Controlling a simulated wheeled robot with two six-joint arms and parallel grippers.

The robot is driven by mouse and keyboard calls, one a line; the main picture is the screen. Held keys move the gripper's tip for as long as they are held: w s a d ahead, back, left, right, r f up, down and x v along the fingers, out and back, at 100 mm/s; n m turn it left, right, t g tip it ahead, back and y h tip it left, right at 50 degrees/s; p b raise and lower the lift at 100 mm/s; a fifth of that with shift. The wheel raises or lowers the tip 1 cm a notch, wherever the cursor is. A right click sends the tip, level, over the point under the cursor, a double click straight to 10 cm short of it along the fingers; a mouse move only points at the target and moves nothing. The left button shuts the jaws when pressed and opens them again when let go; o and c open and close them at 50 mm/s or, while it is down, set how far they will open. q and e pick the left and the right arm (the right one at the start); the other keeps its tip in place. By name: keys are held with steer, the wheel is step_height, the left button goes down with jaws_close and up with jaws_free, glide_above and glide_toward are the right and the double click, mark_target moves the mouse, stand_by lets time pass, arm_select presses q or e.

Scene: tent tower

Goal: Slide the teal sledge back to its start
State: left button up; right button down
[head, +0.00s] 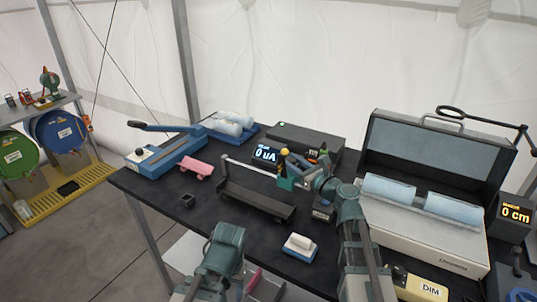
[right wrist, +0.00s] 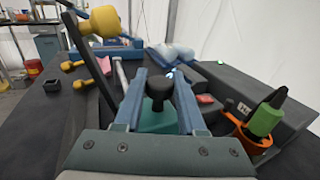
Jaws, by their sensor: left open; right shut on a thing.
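The small teal sledge (head: 285,183) is at the right end of a silver rod (head: 250,168), behind a long dark channel (head: 256,200). In the right wrist view the teal block (right wrist: 160,121) shows below a black knob (right wrist: 158,90). My right gripper (head: 291,171) is at the sledge, its fingers closed around the black knob in the right wrist view (right wrist: 158,98). The sledge's underside is hidden. My left arm shows at the bottom of the head view, but its gripper's fingers do not show.
A meter (head: 266,155) reads 0 behind the rod. A yellow-knobbed lever (right wrist: 98,22) stands close by. An orange holder (right wrist: 252,142) with a green-handled tool is on the right. A cream-and-blue block (head: 299,247) sits in front.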

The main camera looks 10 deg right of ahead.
steer(key=s+d, duration=0.4)
steer(key=d, duration=0.1)
steer(key=shift+d, duration=0.15)
steer(key=c, duration=0.9)
jaws_free()
steer(key=shift+o, duration=0.6)
steer(key=shift+s+d, duration=0.1)
steer(key=shift+d, duration=0.05)
